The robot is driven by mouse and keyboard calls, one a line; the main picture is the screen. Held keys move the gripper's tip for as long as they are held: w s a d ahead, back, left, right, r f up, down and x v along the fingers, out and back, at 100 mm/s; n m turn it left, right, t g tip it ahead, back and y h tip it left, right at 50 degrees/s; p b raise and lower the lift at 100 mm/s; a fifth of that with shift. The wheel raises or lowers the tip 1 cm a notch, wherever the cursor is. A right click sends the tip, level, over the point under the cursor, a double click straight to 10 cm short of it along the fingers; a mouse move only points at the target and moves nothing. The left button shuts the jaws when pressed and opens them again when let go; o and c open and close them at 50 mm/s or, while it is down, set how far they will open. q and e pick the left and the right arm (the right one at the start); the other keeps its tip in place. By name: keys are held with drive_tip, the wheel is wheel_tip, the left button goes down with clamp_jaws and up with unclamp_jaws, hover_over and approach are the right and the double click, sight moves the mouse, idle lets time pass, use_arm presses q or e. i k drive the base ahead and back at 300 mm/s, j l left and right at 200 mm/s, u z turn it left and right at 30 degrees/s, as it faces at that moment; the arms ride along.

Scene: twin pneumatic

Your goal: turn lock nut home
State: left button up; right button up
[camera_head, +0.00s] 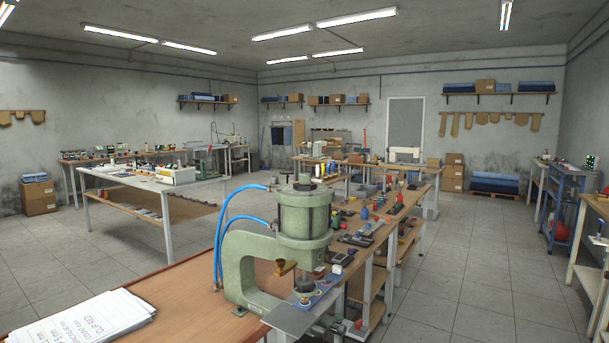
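A pale green pneumatic press (304,215) stands on the wooden bench in the centre foreground. Its upright cylinder sits on a C-shaped frame (245,268), with two blue hoses (221,240) curving into its left side. Below the cylinder, a dark round part (305,284) sits over the lower work area, and a small brass-coloured part (285,267) shows at the frame's throat. I cannot make out the lock nut for certain at this size. Neither of my grippers is in view.
White printed sheets (83,320) lie on the wooden bench (185,290) at the lower left. Small tools and coloured parts crowd the bench (365,235) behind the press. Another white-topped table (135,180) stands at the left. Tiled floor (470,270) is open at the right.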

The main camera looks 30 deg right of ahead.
sight(299, 188)
drive_tip(key=i+l+u, duration=0.15)
drive_tip(key=l+u, duration=0.15)
drive_tip(key=l, duration=0.7)
drive_tip(key=l+u, duration=0.3)
drive_tip(key=l, duration=0.7)
